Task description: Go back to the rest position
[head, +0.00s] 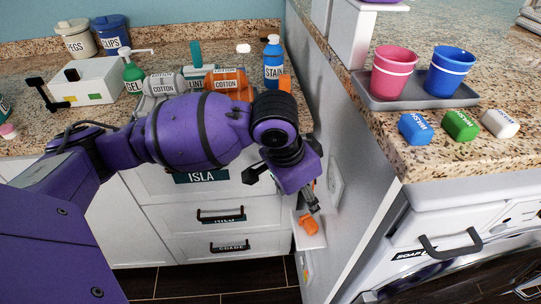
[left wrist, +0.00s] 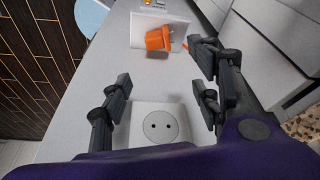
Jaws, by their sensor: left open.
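My left arm (head: 200,130) reaches in from the left, over the counter's front edge. My left gripper (head: 311,203) points down beside the pale side panel of the right-hand unit. In the left wrist view the gripper (left wrist: 160,88) is open, with nothing between its fingers. An orange plug (left wrist: 158,38) is at a white plate beyond the fingertips; I cannot tell whether it is fully seated. The plug (head: 308,224) also shows just below the gripper in the head view. A round white socket (left wrist: 160,126) shows empty between the finger bases. My right gripper is out of view.
The left counter (head: 20,143) holds a gel bottle (head: 133,75), a stain bottle (head: 273,62) and cotton rolls close behind my arm. On the right counter are a grey tray (head: 400,101) with two cups and several small labelled blocks. Drawers (head: 215,220) lie below my arm.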

